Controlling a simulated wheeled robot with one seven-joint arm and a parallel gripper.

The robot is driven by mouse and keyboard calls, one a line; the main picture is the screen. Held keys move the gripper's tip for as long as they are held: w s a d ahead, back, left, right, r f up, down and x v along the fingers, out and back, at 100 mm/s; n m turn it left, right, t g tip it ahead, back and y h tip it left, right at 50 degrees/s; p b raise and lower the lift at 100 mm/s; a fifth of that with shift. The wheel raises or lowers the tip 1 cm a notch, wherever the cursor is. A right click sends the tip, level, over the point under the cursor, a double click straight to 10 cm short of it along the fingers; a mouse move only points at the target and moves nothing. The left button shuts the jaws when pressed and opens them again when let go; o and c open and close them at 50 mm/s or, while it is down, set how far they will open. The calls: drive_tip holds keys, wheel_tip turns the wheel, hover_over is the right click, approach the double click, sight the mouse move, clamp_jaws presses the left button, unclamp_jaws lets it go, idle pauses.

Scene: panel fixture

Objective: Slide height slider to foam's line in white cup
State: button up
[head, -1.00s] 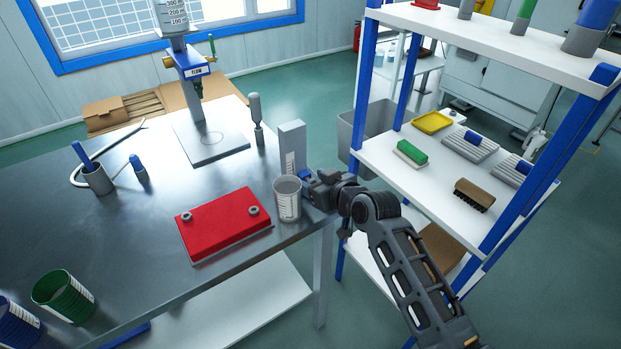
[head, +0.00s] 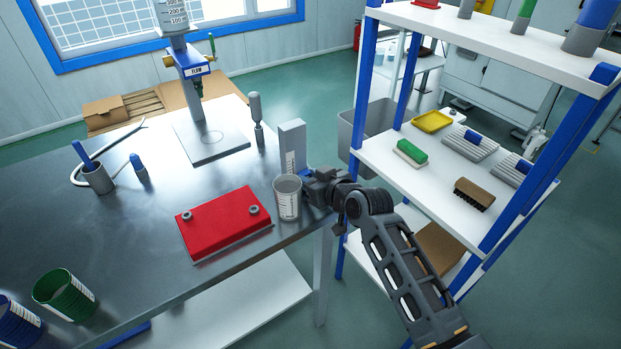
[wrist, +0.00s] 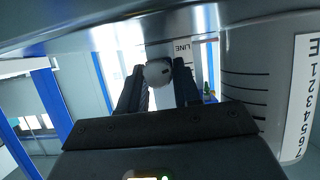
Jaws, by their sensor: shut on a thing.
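The height slider stands as a pale upright post with a printed scale (head: 292,150) at the table's right edge. Its round grey knob (wrist: 158,73) is between my fingers in the wrist view, below a strip marked LINE (wrist: 183,47). My gripper (head: 309,186) is shut on this knob; it also shows in the wrist view (wrist: 160,85). The white cup (head: 288,203) stands just left of my gripper. In the wrist view the cup (wrist: 240,75) is close on the right, with dark tick lines and a number strip. The foam's level inside is not clear.
A red block with two grey knobs (head: 222,222) lies left of the cup. A dispenser stand (head: 210,142) and a grey-handled tool (head: 256,118) are farther back. A white shelf unit with blue posts (head: 372,170) stands close on the right.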

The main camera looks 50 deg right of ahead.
clamp_jaws()
drive_tip(key=shift+r, duration=0.1)
wheel_tip(320, 180, up, 4)
drive_tip(key=p, duration=0.3)
drive_tip(key=shift+r, duration=0.25)
drive_tip(key=shift+f, duration=0.1)
drive_tip(key=o, duration=0.9)
unclamp_jaws()
drive_tip(key=shift+o, duration=0.2)
